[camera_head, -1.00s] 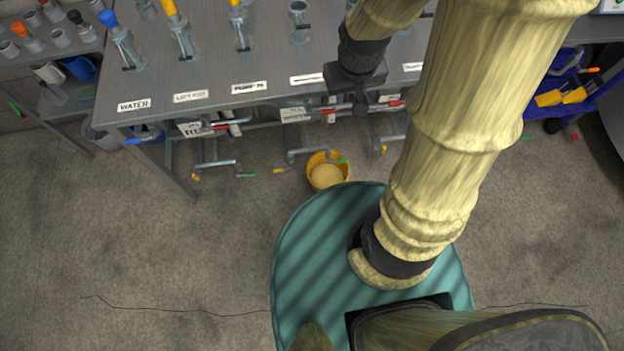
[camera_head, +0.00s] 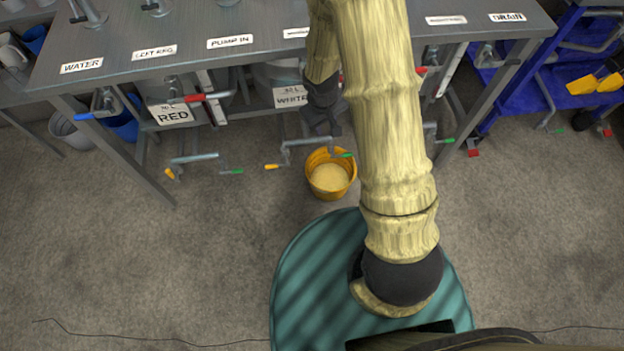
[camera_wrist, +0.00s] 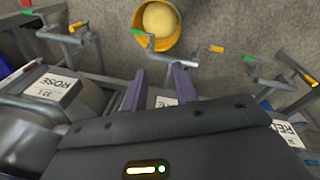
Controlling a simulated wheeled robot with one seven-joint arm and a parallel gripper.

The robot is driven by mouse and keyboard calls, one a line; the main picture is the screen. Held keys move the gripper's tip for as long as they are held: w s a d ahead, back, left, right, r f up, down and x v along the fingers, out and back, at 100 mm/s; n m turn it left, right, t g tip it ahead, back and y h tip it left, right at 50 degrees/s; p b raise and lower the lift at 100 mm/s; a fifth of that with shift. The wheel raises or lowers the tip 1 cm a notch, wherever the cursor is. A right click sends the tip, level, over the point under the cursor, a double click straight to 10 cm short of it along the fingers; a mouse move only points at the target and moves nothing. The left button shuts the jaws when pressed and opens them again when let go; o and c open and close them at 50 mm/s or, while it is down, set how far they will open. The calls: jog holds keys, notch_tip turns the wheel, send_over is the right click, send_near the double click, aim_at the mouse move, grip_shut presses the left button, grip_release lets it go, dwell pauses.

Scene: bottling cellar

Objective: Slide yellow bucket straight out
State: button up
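The yellow bucket (camera_head: 326,195) stands upright on the floor at the front of the workbench, with pale yellow contents inside. A tap pipe with a green tip (camera_head: 347,155) reaches over its rear rim. My gripper (camera_head: 325,129) is above and behind the bucket, near the bench's front edge, and partly hidden by my arm. In the wrist view the bucket (camera_wrist: 176,34) is at the top, beyond the fingertips. The two fingers (camera_wrist: 157,74) are apart with nothing held between them, and no contact with the bucket shows.
The workbench (camera_head: 130,80) has labelled taps along its front. A blue rack (camera_head: 500,80) stands right. The floor in front is open.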

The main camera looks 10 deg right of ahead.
aim_at(316, 189)
jog(key=w+a+f+n+b, duration=0.1)
jog(key=f+b, duration=1.3)
jog(key=f, duration=1.4)
jog(key=shift+w+a+n+g, duration=0.15)
jog(key=shift+a+n+g, duration=0.25)
jog(key=shift+a+n, duration=0.55)
jog(key=shift+a+f, duration=0.1)
jog(key=shift+a, duration=0.05)
jog(key=f+b, duration=0.3)
jog(key=f, duration=0.2)
jog(key=w+d+f+b, duration=0.1)
jog(key=f+b, duration=0.2)
jog(key=f, duration=0.3)
jog(key=f+b, duration=0.4)
jog(key=f, duration=0.2)
jog(key=shift+w+d+f, duration=0.15)
jog(key=shift+d, duration=0.2)
grip_shut()
